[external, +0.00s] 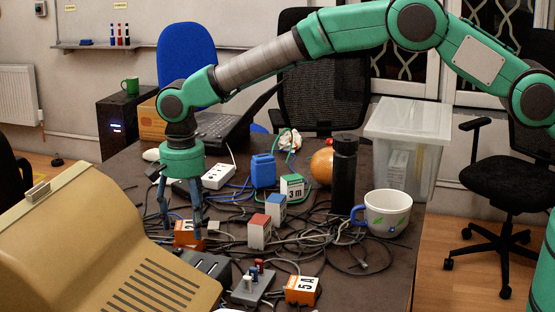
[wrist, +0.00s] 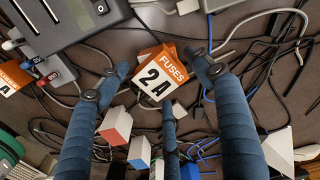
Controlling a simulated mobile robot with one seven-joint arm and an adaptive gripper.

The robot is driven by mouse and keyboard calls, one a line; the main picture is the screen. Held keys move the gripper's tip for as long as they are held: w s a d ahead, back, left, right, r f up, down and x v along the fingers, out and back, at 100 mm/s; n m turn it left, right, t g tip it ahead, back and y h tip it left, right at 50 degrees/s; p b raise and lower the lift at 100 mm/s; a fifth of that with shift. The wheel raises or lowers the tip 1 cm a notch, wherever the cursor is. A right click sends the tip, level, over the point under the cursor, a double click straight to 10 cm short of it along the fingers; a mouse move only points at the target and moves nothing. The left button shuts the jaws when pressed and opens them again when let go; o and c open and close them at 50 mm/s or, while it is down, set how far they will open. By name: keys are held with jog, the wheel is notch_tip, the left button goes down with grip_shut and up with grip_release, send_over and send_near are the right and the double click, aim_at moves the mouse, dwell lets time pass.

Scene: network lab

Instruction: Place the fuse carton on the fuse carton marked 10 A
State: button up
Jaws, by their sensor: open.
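An orange and white fuse carton marked 2 A (wrist: 163,76) lies between my gripper's fingertips (wrist: 162,82) in the wrist view. Another orange edge (wrist: 148,52) shows beside and partly under it; I cannot tell whether it is a second carton. In the external view my gripper (external: 182,229) points down, open, with its fingers around an orange and white carton (external: 187,234) on the table. Another carton, marked 5 A (external: 302,290), stands at the front of the table. A carton (wrist: 12,78) also shows at the left edge of the wrist view. I can read no 10 A mark.
A beige monitor (external: 110,250) stands close at the front left. A grey switch box (external: 252,288), red and blue cartons (external: 259,236), a black flask (external: 343,175) and a mug (external: 387,212) stand to the right. Tangled cables (external: 320,235) cover much of the table.

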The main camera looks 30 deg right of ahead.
aim_at(188, 225)
notch_tip(188, 225, up, 10)
jog(key=p, duration=0.2)
jog(key=shift+r, duration=0.1)
dwell(0.7)
dwell(0.4)
